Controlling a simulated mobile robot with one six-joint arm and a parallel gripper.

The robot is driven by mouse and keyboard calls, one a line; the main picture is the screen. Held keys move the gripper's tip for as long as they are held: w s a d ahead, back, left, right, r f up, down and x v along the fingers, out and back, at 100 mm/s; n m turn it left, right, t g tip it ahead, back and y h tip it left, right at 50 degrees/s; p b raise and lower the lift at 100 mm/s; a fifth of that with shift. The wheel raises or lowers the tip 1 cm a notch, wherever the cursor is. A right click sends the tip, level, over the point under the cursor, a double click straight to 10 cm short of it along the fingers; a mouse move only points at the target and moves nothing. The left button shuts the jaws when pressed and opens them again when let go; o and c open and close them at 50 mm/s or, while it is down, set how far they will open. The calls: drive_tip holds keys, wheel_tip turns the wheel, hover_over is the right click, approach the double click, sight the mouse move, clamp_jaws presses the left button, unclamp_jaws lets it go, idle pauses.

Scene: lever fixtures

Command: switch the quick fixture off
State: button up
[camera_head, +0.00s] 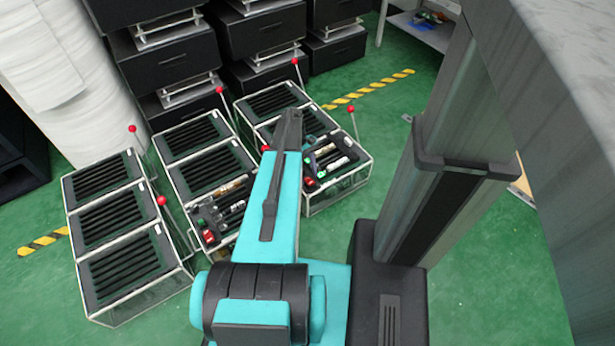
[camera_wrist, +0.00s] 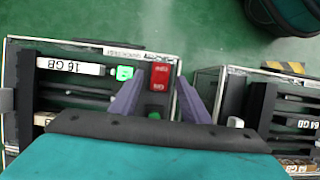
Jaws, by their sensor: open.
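The wrist view shows a black fixture (camera_wrist: 75,95) with a small upside-down label along its edge; it looks like a name starting with "Quick", but is blurred. Its red switch (camera_wrist: 160,75) lies between my gripper's fingertips (camera_wrist: 160,78), with a green button (camera_wrist: 155,114) below it, partly covered. My gripper is open, one finger on each side of the red switch; contact cannot be told. In the head view this seems to be the right front fixture (camera_head: 340,184), with its red switch (camera_head: 308,182) beside my arm. My gripper is hidden there by the arm.
A second fixture (camera_wrist: 290,125) with modules stands to the right in the wrist view, across a narrow gap. In the head view, red-knobbed levers (camera_head: 351,109) stand up around the fixtures. Black crates (camera_head: 165,50) are behind. Green floor (camera_head: 480,280) is open at right.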

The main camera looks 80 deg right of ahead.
drive_tip(key=shift+a+f, duration=0.1)
drive_tip(key=shift+f, duration=0.25)
drive_tip(key=c, duration=1.1)
drive_tip(key=shift+o, duration=0.2)
drive_tip(key=shift+s+a+r+t+h, duration=0.15)
drive_tip(key=shift+s+t+h, duration=0.05)
drive_tip(key=shift+t+h, duration=0.1)
drive_tip(key=shift+s+a+t+h, duration=0.2)
drive_tip(key=shift+a+t+h, duration=0.05)
drive_tip(key=shift+t+h, duration=0.4)
drive_tip(key=shift+s+a+t+h, duration=0.2)
drive_tip(key=shift+t+h, duration=0.55)
drive_tip(key=shift+h, duration=0.4)
drive_tip(key=shift+s+t, duration=0.1)
drive_tip(key=shift+t, duration=0.2)
